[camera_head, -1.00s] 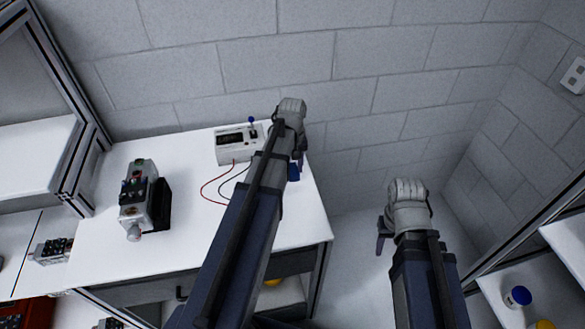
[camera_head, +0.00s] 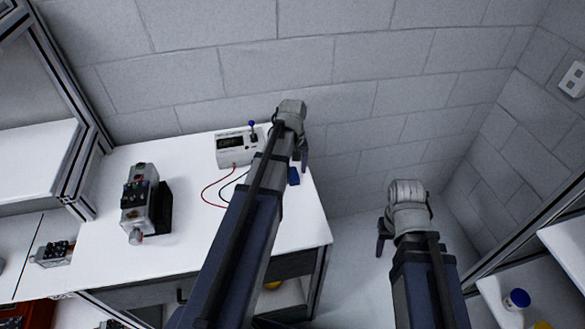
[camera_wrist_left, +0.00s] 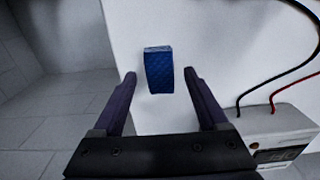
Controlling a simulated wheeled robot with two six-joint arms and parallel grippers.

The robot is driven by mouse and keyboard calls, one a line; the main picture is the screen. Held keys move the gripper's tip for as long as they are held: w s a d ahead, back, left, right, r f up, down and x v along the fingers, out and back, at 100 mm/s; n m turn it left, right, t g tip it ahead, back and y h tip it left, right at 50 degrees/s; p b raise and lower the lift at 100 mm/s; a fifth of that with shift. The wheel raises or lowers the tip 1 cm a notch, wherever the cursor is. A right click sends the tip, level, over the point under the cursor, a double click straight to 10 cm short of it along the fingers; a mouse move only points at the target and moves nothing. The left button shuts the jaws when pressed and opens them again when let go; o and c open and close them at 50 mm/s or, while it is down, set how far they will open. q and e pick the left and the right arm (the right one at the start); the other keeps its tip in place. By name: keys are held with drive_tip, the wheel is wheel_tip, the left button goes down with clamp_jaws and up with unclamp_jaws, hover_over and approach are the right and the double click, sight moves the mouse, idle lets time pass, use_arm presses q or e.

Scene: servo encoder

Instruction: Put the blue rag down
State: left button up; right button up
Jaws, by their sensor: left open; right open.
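The blue rag (camera_head: 294,177) lies on the white tabletop near its right edge, just below my left gripper (camera_head: 303,158) in the head view. In the left wrist view the rag (camera_wrist_left: 159,72) is a small textured blue piece ahead of the fingertips, centred between them. My left gripper (camera_wrist_left: 160,76) is open, with one finger on each side of the rag and a visible gap to both. My right gripper (camera_head: 381,240) is open and empty, off to the right of the table over the floor.
A meter box (camera_head: 238,148) with a red and a black lead stands left of my left gripper. A grey motor-like unit (camera_head: 140,203) stands further left on the table (camera_head: 200,255). A shelf (camera_head: 495,300) holds a blue-capped bottle (camera_head: 517,298) at lower right.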

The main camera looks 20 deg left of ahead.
sight(292, 173)
use_arm(q)
wheel_tip(292, 173, up, 11)
drive_tip(key=p, duration=1)
drive_tip(key=s+d+m, duration=0.5)
drive_tip(key=s+d, duration=0.2)
drive_tip(key=d, duration=0.4)
drive_tip(key=s+d+m+y, duration=0.1)
drive_tip(key=s+d+m, duration=0.5)
drive_tip(key=d, duration=0.5)
drive_tip(key=shift+s+d, duration=0.15)
drive_tip(key=shift+s, duration=1.1)
wheel_tip(292, 173, down, 7)
drive_tip(key=b, duration=0.6)
drive_tip(key=shift+r, duration=0.4)
drive_tip(key=shift+o, duration=0.5)
